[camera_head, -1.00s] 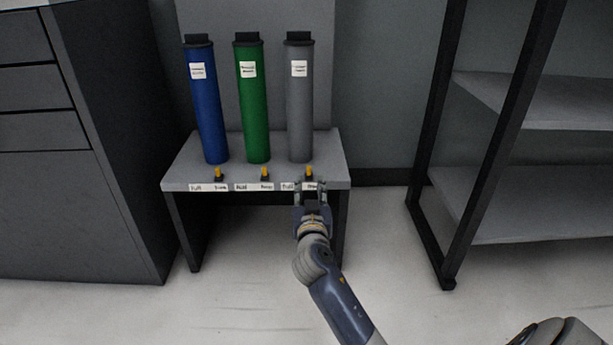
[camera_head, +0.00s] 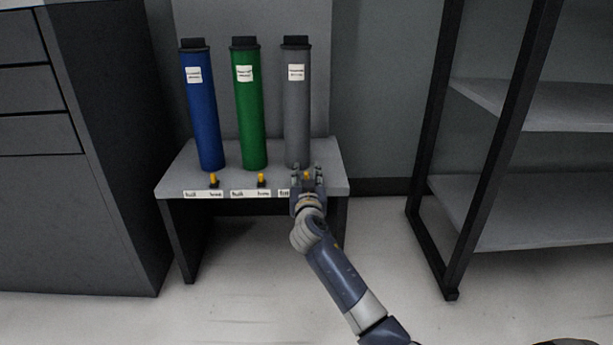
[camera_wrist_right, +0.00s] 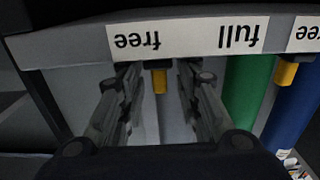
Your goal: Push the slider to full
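The slider (camera_head: 306,175) is a small yellow knob on a dark base, at the table's front edge before the grey tube (camera_head: 297,110). In the right wrist view the yellow knob (camera_wrist_right: 159,80) stands between my fingers, nearer the "free" label (camera_wrist_right: 137,40) than the "full" label (camera_wrist_right: 242,34), which read upside down. My right gripper (camera_head: 307,170) is open, with one finger on each side of the knob. It also shows in the right wrist view (camera_wrist_right: 158,82), with gaps between fingers and knob. My left gripper is not in view.
Two more yellow sliders (camera_head: 213,179) (camera_head: 261,179) stand before the blue tube (camera_head: 202,115) and green tube (camera_head: 249,115) on the grey table (camera_head: 334,178). A drawer cabinet (camera_head: 95,230) is at left, a black-framed shelf (camera_head: 500,210) at right.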

